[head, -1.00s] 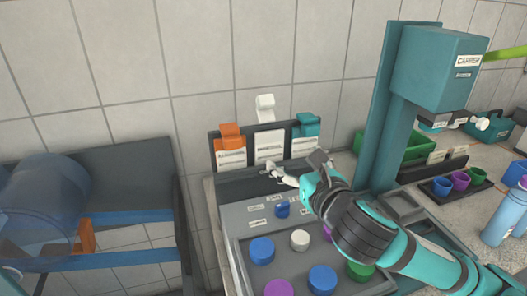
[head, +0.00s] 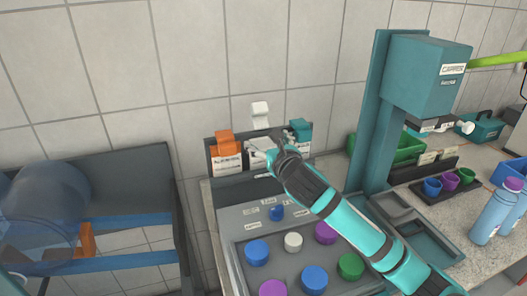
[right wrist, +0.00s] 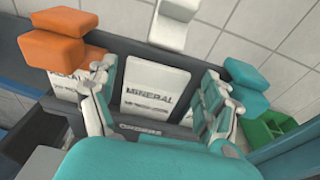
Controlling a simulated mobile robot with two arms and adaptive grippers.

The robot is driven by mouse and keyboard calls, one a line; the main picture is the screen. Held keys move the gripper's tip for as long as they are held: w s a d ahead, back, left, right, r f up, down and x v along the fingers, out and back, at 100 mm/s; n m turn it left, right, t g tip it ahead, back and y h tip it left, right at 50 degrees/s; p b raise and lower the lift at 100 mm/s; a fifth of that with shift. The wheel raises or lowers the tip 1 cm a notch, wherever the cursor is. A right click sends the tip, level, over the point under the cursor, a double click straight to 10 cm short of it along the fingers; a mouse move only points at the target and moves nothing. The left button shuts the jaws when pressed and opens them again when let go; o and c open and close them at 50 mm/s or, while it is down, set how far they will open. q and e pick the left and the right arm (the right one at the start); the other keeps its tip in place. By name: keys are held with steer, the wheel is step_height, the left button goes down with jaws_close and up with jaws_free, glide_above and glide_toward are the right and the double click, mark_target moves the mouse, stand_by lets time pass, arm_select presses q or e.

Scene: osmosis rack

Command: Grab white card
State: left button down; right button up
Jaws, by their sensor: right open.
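The white card stands upright in the middle slot of a dark rack. My right gripper (head: 272,152) is at the card's front. In the right wrist view (right wrist: 156,78) its fingers are spread, one on each side of the card, with nothing held.
The orange card (head: 223,146) and teal card (head: 300,131) flank the white one closely in the rack (head: 235,192). A tiled wall is behind. A tray of coloured caps (head: 314,278) lies in front, and the capper (head: 425,75) stands to the right.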

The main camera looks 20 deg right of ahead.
steer(key=shift+w+a+f, duration=0.1)
steer(key=shift+w+f, duration=0.05)
steer(key=shift+w, duration=0.75)
steer(key=c, duration=0.7)
